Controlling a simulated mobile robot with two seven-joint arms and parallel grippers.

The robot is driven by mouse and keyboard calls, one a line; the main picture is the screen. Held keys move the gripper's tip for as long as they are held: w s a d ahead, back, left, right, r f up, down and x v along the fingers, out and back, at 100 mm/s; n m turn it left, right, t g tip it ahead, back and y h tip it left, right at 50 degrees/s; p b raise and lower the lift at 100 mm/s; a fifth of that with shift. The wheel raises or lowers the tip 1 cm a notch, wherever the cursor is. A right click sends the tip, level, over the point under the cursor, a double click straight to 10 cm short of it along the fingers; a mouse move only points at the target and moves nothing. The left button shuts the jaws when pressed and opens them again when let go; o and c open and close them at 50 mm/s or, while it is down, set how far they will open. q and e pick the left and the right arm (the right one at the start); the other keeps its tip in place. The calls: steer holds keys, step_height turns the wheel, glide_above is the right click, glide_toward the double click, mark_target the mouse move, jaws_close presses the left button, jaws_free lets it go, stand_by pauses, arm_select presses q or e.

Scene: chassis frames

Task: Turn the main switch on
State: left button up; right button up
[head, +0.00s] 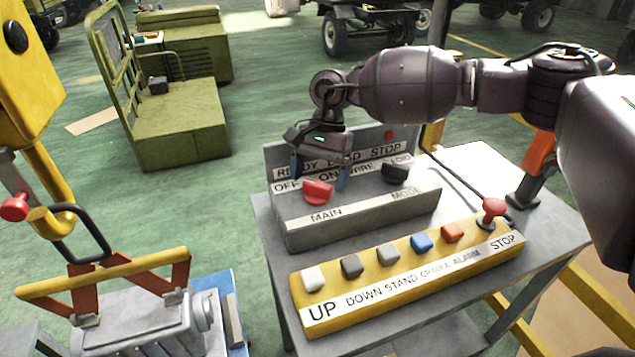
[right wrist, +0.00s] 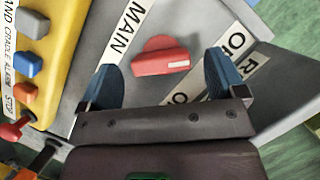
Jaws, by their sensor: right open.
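The main switch is a red knob (head: 318,192) on the grey switch box (head: 365,217), above the word MAIN and below OFF and ON labels. In the right wrist view, the red knob (right wrist: 155,60) has a white mark on its right end, toward the partly hidden labels. I cannot tell exactly which label it points to. My right gripper (head: 319,173) is open just over the knob, its blue fingers on either side. In the right wrist view the gripper (right wrist: 160,75) spans the knob with visible gaps. My left gripper is not in view.
A black mode knob (head: 395,173) sits right of the main switch. In front is a yellow button panel (head: 412,273) with several buttons and a red stop knob (head: 492,210). These stand on a grey table (head: 545,230).

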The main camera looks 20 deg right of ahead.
steer(key=shift+x, duration=0.95)
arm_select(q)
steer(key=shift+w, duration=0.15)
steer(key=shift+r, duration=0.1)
arm_select(e)
steer(key=shift+c, duration=0.7)
steer(key=c, duration=0.8)
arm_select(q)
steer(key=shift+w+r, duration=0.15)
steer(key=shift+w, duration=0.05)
